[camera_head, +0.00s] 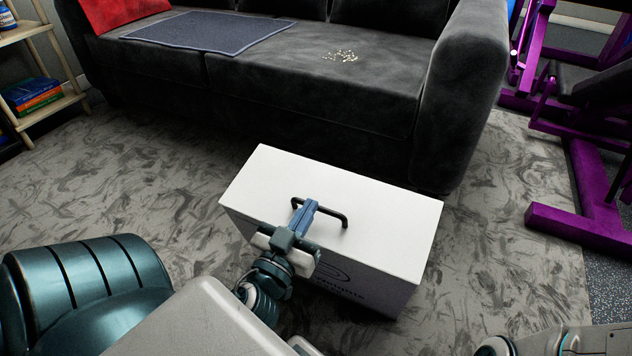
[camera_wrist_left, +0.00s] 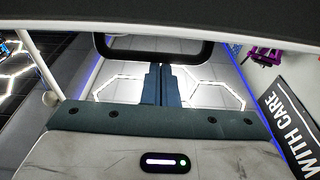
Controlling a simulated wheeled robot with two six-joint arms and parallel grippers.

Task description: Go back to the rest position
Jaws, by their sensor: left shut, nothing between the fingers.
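My left gripper (camera_head: 306,210) is shut and empty, its blue fingers close together at the black handle on top of a white box. In the left wrist view my closed fingers (camera_wrist_left: 161,84) point up toward the dark handle bar (camera_wrist_left: 160,52). From these views I cannot tell whether they touch it. The white box (camera_head: 370,205) stands on the carpet in front of the sofa, with dark lettering on its front side partly hidden by my left arm. My right gripper is not in view; only part of my right arm shows at the bottom right.
A dark sofa (camera_head: 330,95) stands behind the box, with a blue-grey mat (camera_head: 208,31), a red cushion (camera_head: 112,14) and small pale bits (camera_head: 341,56) on it. Purple gym equipment (camera_head: 575,225) is at right, a shelf with books (camera_head: 38,92) at left. Carpet (camera_head: 500,250) right of the box is clear.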

